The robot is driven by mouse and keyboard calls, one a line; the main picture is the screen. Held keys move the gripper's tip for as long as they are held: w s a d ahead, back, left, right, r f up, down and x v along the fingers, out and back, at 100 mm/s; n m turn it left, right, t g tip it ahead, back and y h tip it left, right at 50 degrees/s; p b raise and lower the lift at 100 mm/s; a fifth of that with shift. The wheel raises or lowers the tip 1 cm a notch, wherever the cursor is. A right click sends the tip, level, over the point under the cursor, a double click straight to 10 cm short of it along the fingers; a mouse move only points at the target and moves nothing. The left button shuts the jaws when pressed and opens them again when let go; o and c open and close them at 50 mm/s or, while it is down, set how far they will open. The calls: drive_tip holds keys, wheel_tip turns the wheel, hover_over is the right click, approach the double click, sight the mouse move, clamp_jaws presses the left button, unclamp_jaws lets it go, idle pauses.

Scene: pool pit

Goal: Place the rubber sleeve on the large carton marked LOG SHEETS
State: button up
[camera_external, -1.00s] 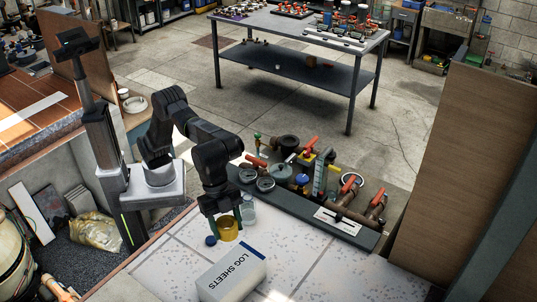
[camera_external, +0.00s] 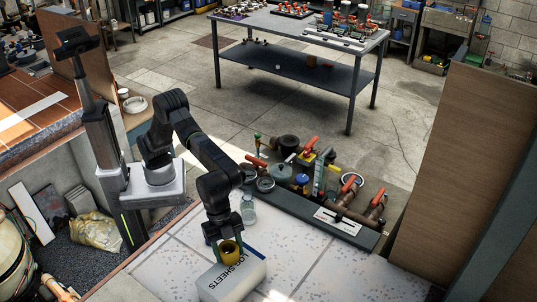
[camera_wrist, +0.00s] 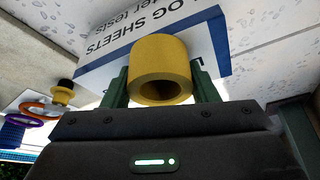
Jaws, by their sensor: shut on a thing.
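The rubber sleeve is a short yellow tube (camera_external: 231,250) with an open bore. My gripper (camera_external: 228,240) is shut on it. In the wrist view the sleeve (camera_wrist: 160,58) sits between the two green fingers, its bore facing the camera. The large white carton (camera_external: 222,284) marked LOG SHEETS lies on the pale tiled surface under my gripper. The sleeve overlaps the carton's upper edge in the external view. I cannot tell whether the two touch. In the wrist view the carton (camera_wrist: 105,58), with its lettering and blue band, shows behind the sleeve.
A clear jar (camera_external: 248,210) stands just right of my gripper. In the wrist view a yellow piece with a black top (camera_wrist: 63,95) and an orange ring (camera_wrist: 40,108) show at left. Tiles right of the carton are clear.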

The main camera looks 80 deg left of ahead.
sight(228, 243)
drive_tip(key=o, duration=0.7)
drive_tip(key=shift+f, duration=0.15)
drive_tip(key=o, duration=0.5)
drive_tip(key=shift+c, duration=0.2)
drive_tip(key=b+v, duration=0.1)
drive_tip(key=v, duration=1.1)
drive_tip(key=shift+r, duration=0.25)
drive_tip(key=p+x, duration=0.1)
drive_tip(key=x, duration=1.1)
drive_tip(key=shift+f, duration=0.25)
drive_tip(key=shift+r, duration=1.85)
